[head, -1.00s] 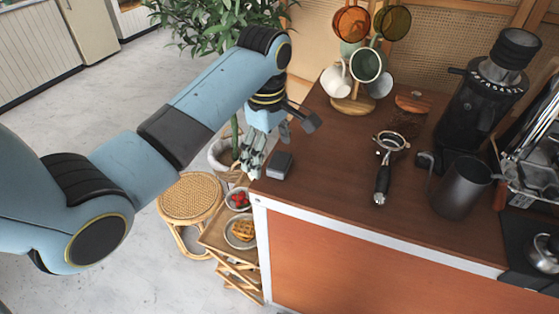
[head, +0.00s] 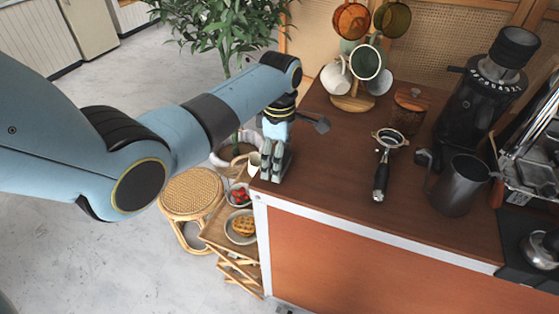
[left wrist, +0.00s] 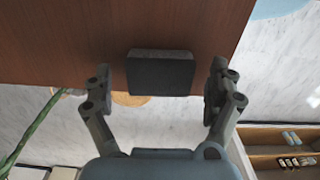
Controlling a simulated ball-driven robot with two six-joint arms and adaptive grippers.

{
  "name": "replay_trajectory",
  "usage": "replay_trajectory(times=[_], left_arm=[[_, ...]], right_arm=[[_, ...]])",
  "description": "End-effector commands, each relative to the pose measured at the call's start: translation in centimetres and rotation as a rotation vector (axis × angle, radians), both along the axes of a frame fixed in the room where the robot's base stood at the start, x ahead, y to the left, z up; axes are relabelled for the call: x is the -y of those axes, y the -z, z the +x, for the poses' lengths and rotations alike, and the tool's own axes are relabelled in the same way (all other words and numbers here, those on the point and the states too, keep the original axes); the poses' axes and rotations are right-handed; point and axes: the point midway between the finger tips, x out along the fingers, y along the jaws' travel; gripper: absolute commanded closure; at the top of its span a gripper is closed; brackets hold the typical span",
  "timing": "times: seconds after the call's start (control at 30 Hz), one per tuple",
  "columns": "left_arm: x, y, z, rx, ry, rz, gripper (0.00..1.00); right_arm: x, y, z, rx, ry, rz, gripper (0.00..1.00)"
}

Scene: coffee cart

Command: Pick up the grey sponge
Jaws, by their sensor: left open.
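The grey sponge (left wrist: 160,75) is a dark block at the edge of the brown counter. In the left wrist view it sits between the two spread fingers of my left gripper (left wrist: 162,88), with a gap on each side. In the head view my left gripper (head: 271,168) points down over the sponge (head: 286,168) and hides much of it. The left gripper is open, with nothing held. My right gripper is in neither view.
Behind the gripper stands a mug tree (head: 353,98) with several cups. A portafilter (head: 383,165), a dark pitcher (head: 456,187) and a grinder (head: 480,100) stand to the right. A rattan stool (head: 190,197) and a small shelf with plates (head: 240,228) are beside the counter's left end.

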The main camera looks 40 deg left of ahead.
Motion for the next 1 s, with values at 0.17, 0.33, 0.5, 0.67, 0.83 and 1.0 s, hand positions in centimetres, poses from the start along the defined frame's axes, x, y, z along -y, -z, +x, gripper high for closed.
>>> replay_trajectory(times=[0.17,0.33,0.5,0.67,0.83,1.0], left_arm=[[0.02,0.49,0.05,0.002,0.001,0.001,0.10],[0.01,0.47,0.03,0.002,0.001,0.001,0.17],[0.01,0.46,0.02,0.002,0.001,0.001,0.40],[0.01,0.46,0.02,0.002,0.001,0.001,0.61],[0.00,0.45,0.03,0.002,0.001,0.001,0.65],[0.00,0.43,0.03,0.002,0.001,0.001,0.65]], right_arm=[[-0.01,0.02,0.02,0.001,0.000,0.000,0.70],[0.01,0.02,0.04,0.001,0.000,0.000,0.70],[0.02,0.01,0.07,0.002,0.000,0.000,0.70],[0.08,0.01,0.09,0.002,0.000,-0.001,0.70],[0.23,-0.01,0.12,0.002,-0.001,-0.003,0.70],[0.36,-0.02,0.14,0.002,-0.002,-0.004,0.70]])
